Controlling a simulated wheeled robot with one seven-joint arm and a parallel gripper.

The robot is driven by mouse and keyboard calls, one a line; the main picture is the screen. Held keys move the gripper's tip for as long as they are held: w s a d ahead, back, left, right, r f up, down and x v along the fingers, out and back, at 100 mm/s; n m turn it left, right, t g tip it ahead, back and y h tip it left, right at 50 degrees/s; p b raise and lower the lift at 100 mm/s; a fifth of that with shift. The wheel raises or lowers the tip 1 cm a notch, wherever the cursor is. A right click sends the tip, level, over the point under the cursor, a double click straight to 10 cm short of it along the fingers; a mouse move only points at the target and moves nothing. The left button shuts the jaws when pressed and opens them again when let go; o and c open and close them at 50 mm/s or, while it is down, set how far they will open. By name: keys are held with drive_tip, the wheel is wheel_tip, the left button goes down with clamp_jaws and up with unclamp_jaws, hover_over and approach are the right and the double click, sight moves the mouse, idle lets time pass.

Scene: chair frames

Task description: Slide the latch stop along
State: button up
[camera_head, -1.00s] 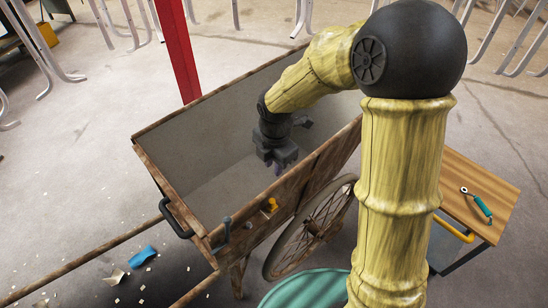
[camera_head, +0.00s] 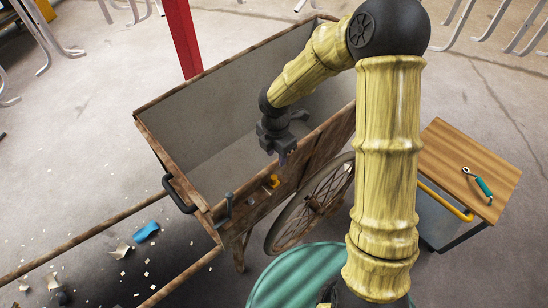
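A small orange-yellow piece (camera_head: 273,181), which may be the latch stop, sits on the near side wall of a wooden cart (camera_head: 252,192). A dark grey upright lever (camera_head: 226,207) stands at the cart's near corner, left of the orange piece. My gripper (camera_head: 282,158) points down beside the near wall's top edge, just above and slightly right of the orange piece, apart from it in the picture. Its fingertips are small and dark, so I cannot tell whether they are open or shut. I see nothing held between them.
The cart has a black handle (camera_head: 178,192), a spoked wheel (camera_head: 305,215) and long shafts. A wooden-topped trolley (camera_head: 455,165) with a teal-handled tool (camera_head: 480,184) stands right. A green round top (camera_head: 300,280) is in front. A red post (camera_head: 182,40) rises behind.

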drive_tip(key=shift+a+f, duration=0.2)
drive_tip(key=shift+f, duration=0.75)
drive_tip(key=shift+a+f, duration=0.2)
drive_tip(key=shift+f, duration=0.7)
drive_tip(key=shift+f, duration=0.1)
